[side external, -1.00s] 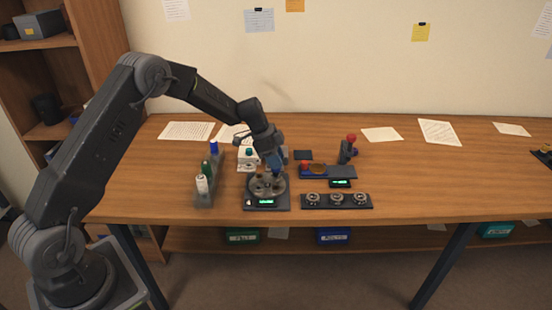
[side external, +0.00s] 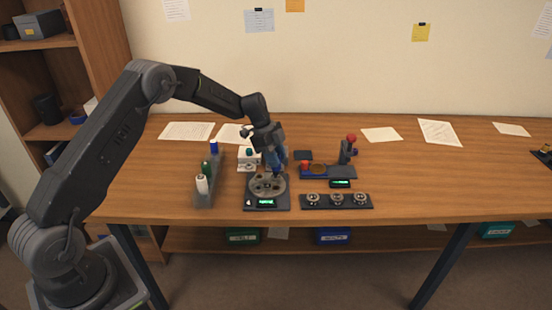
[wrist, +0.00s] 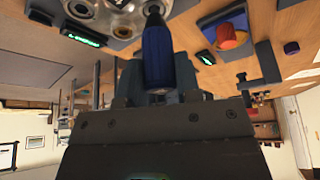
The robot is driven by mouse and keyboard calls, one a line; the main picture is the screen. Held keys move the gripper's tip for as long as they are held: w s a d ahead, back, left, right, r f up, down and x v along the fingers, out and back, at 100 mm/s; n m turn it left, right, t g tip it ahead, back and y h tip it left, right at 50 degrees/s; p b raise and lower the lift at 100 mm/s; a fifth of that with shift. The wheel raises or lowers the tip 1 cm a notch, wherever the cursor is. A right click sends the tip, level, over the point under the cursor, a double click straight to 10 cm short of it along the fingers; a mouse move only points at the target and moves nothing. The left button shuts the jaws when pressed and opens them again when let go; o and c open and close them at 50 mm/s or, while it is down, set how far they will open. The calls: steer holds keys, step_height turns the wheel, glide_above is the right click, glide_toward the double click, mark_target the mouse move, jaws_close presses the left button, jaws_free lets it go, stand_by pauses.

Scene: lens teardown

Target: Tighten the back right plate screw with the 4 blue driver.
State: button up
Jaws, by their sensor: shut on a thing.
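My gripper (side external: 274,152) is shut on a dark blue driver (wrist: 158,55), which points down at the round grey plate (side external: 262,188). In the side view the driver is over the back right part of the plate. The plate sits on a dark stand with a green-lit display (side external: 266,202). In the wrist view the plate (wrist: 112,14) is at the top, and the driver's tip end is by its edge. The back right screw is hidden or too small to make out, so I cannot tell if the tip touches it.
A driver rack (side external: 208,186) with blue, green and white handles stands left of the plate. A dark tray (side external: 350,205) with several round parts lies to the right.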

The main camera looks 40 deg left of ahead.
steer(key=shift+r, duration=0.65)
steer(key=shift+r, duration=1.4)
